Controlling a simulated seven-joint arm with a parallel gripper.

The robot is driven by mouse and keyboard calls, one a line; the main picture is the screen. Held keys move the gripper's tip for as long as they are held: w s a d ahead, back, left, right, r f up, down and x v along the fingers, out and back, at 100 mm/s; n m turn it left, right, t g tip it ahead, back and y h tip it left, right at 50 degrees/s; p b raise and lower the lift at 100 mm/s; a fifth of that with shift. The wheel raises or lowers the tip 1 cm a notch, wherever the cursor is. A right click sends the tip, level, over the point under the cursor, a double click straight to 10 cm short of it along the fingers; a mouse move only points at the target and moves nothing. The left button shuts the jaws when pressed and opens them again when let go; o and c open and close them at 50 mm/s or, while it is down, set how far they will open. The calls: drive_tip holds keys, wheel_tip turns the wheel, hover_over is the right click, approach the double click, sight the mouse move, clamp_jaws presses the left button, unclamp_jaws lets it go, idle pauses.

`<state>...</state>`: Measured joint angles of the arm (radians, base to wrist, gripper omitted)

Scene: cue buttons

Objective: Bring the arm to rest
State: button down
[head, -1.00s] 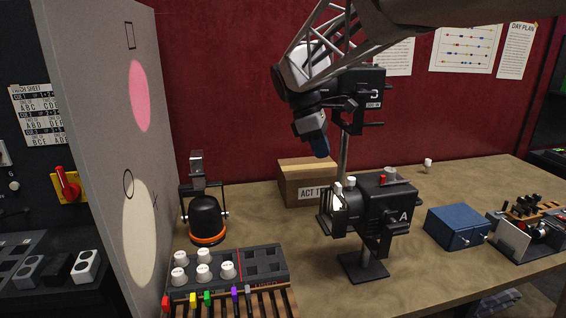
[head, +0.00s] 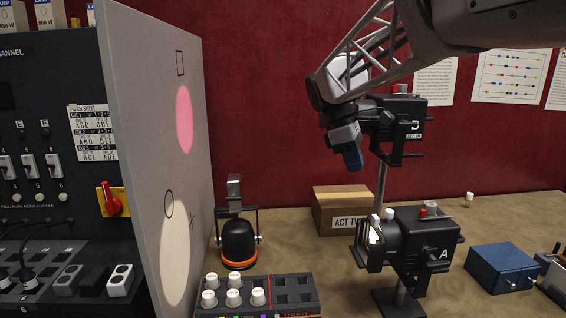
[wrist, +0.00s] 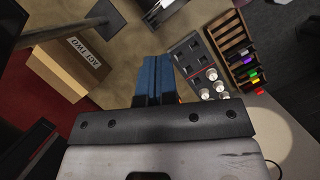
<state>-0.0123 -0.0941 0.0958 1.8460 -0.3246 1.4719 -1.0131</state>
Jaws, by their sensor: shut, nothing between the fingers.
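My gripper (head: 353,161) hangs from my arm in the upper middle of the head view, in front of the red wall and above the table. Its blue fingers are together with nothing between them, and the shut fingers also show in the wrist view (wrist: 157,80). The fingers touch nothing. The button box (head: 268,286) with several white knobs stands at the bottom of the head view, and it shows right of the fingers in the wrist view (wrist: 198,65).
Lamp A (head: 418,240) stands on the table, with another lamp (head: 402,128) on a pole behind my gripper. A cardboard box (head: 343,205), a black and orange lamp (head: 239,240) and a blue box (head: 500,267) stand around. A grey panel (head: 150,100) rises at left.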

drive_tip(key=s+a+f+m+t+y, duration=0.1)
drive_tip(key=s+f+m, duration=0.3)
drive_tip(key=s, duration=0.6)
drive_tip(key=s+a+f+m+t+y, duration=0.1)
drive_tip(key=s+a+f+m+t, duration=0.1)
drive_tip(key=s+f+m, duration=0.2)
drive_tip(key=s+a+f+m+t+y, duration=0.1)
drive_tip(key=s+f+m, duration=0.3)
drive_tip(key=s+f, duration=0.5)
drive_tip(key=s, duration=0.7)
drive_tip(key=shift+s+a+m+y, duration=0.25)
drive_tip(key=shift+s+m+y, duration=0.05)
drive_tip(key=shift+s+y, duration=0.1)
drive_tip(key=m+t+h, duration=0.2)
drive_tip(key=m+h, duration=0.1)
drive_tip(key=h, duration=0.3)
approach(376, 217)
drive_tip(key=w+a+r, duration=0.1)
drive_tip(key=a+r, duration=0.2)
drive_tip(key=a, duration=0.1)
drive_tip(key=shift+w+a+r, duration=0.1)
drive_tip(key=shift+r, duration=0.05)
